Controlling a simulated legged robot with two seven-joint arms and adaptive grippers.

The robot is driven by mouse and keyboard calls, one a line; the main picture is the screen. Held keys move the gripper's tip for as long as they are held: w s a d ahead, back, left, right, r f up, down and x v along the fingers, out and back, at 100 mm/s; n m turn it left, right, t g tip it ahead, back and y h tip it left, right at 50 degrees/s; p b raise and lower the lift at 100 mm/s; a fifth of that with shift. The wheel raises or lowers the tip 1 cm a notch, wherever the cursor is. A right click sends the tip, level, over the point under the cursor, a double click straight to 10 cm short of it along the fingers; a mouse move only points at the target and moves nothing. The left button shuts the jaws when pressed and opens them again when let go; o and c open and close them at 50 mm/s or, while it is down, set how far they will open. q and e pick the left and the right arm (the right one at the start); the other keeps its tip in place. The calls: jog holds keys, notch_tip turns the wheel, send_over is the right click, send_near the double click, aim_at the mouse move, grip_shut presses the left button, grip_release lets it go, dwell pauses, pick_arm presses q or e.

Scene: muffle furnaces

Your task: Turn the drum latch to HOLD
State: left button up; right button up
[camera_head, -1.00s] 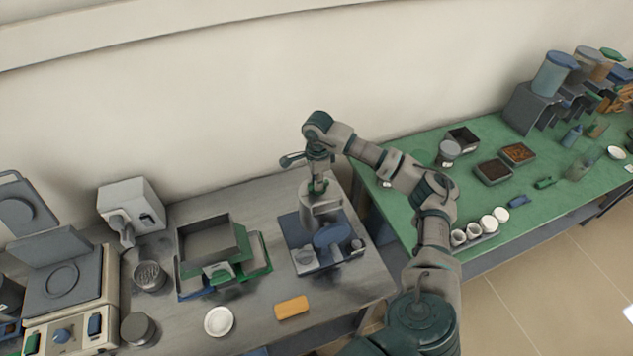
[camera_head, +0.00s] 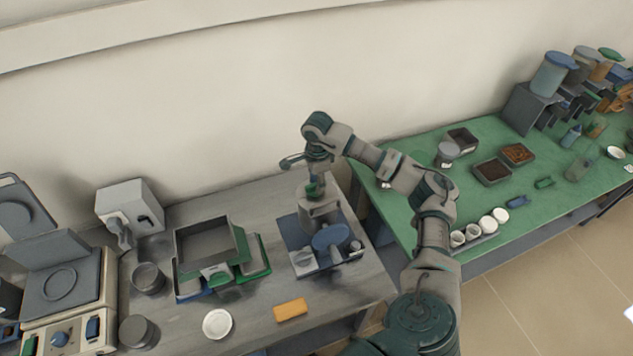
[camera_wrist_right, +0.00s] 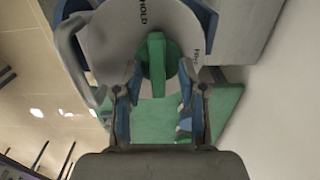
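The drum (camera_wrist_right: 118,30) is a pale round face in the right wrist view, with the word HOLD near its top and a second, hard-to-read label at its right. The green latch (camera_wrist_right: 157,62) has a bar handle that stands nearly upright in that view, pointing at neither label. In the head view the drum (camera_head: 320,212) stands on a blue-grey base at the back of the grey bench. My right gripper (camera_wrist_right: 157,82) is open, with one finger on each side of the latch handle and gaps visible. It reaches down from above in the head view (camera_head: 316,183). My left gripper is out of view.
A grey bin on a green tray (camera_head: 258,262) stands left of the drum. An orange block (camera_head: 291,310) and a white dish (camera_head: 217,323) lie in front. A green bench (camera_head: 410,222) with containers is to the right. The wall (camera_head: 220,110) is close behind.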

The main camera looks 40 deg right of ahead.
notch_tip(320, 180, up, 12)
jog(key=shift+d, duration=0.15)
dwell(0.3)
jog(key=shift+f, duration=0.15)
dwell(0.6)
